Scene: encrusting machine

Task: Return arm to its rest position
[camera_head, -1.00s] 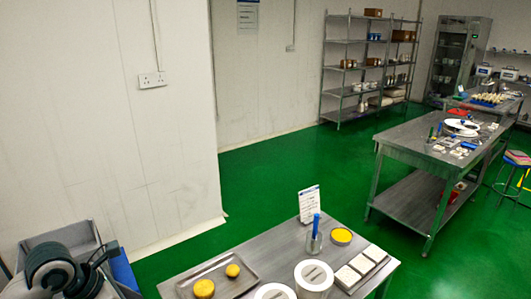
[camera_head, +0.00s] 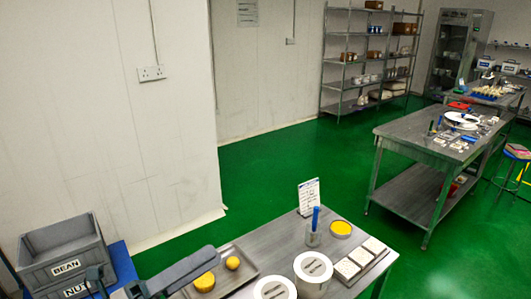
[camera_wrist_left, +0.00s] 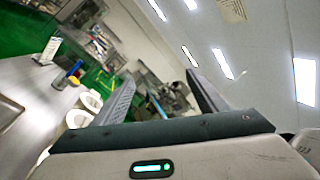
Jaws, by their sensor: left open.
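My left gripper (camera_head: 150,266) is low at the left in the head view, beside the front table. One long grey finger reaches across the near left edge of the metal tray (camera_head: 250,275) in the picture. Whether it touches the tray cannot be told. In the left wrist view the two fingers of this gripper (camera_wrist_left: 160,76) stand wide apart with nothing between them, and the view is tilted. My right gripper does not show.
The metal table (camera_head: 285,238) holds yellow rounds (camera_head: 232,263) on the tray, white-lidded containers (camera_head: 313,266), a cup with a blue handle and a sign (camera_head: 309,197). Grey crates (camera_head: 66,245) marked BEAN and NUT stand left. Green floor (camera_head: 270,185) beyond is clear.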

